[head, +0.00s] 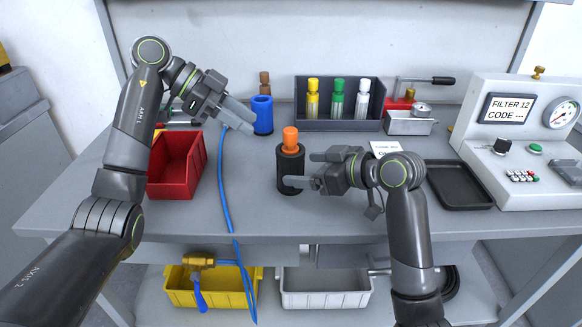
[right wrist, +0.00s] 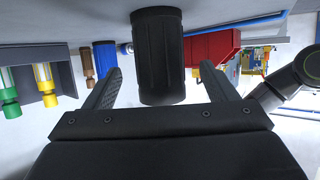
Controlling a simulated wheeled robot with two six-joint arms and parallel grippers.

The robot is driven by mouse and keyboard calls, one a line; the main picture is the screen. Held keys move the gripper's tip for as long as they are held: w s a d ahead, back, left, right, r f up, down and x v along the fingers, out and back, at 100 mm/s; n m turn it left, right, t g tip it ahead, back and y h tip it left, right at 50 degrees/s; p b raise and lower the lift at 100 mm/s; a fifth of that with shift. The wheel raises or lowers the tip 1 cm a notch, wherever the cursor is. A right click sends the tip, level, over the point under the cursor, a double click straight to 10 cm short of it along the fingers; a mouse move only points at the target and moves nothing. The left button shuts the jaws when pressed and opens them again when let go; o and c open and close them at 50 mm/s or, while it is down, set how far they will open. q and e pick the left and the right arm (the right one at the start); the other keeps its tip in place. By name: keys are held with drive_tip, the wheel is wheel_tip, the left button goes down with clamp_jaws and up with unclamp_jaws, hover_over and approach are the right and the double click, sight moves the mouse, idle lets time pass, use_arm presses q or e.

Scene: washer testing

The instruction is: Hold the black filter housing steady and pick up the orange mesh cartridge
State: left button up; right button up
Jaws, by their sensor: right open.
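The black filter housing (head: 287,165) stands upright on the grey workbench. The orange mesh cartridge (head: 290,137) sticks up out of its top; its lower part is hidden. My right gripper (head: 303,170) is open, its fingers reaching towards the housing from the right. In the right wrist view the housing (right wrist: 158,60) lies between the spread fingers, with gaps on both sides; the cartridge does not show there. My left gripper (head: 246,125) is above the bench, left of the housing and close to the blue cylinder. Its fingers overlap, so its opening is unclear.
The blue cylinder (head: 263,115) stands behind and left of the housing. A red bin (head: 174,165) and a blue hose (head: 224,190) lie to the left. A dark rack (head: 378,100) holds yellow, green and white cartridges at the back. A black tray (head: 460,186) and test console are right.

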sight(299, 168)
drive_tip(key=shift+x, duration=2.6)
drive_tip(key=shift+c, duration=0.5)
drive_tip(key=c, duration=1.4)
